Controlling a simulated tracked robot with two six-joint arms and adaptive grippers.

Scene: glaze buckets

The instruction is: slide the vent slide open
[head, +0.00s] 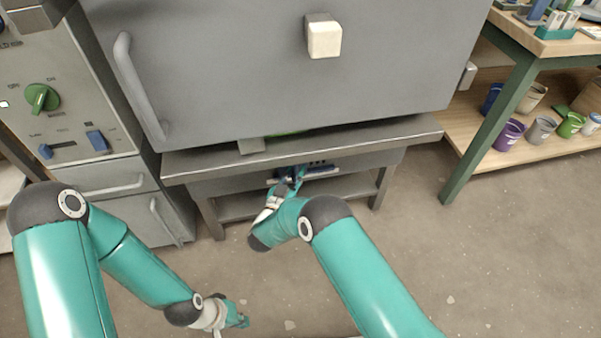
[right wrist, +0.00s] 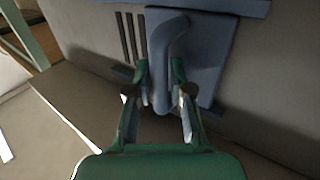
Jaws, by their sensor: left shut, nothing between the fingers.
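The vent slide is a blue plate (head: 321,171) on the front of the stand under the grey kiln. In the right wrist view the plate (right wrist: 208,60) carries a thick blue handle (right wrist: 165,62), and several dark vent slots show uncovered to its left. My right gripper (head: 299,174) is at the slide. In the right wrist view its fingers (right wrist: 161,76) stand on either side of the handle, with narrow gaps, so it looks open around it. My left gripper (head: 242,320) is shut and empty, low over the floor, far from the slide.
The kiln (head: 230,75) with its long handle stands on a metal stand (head: 400,134). A control cabinet (head: 95,165) is at left. A green-legged workbench (head: 480,130) at right holds several buckets on its lower shelf. The floor before the stand is clear.

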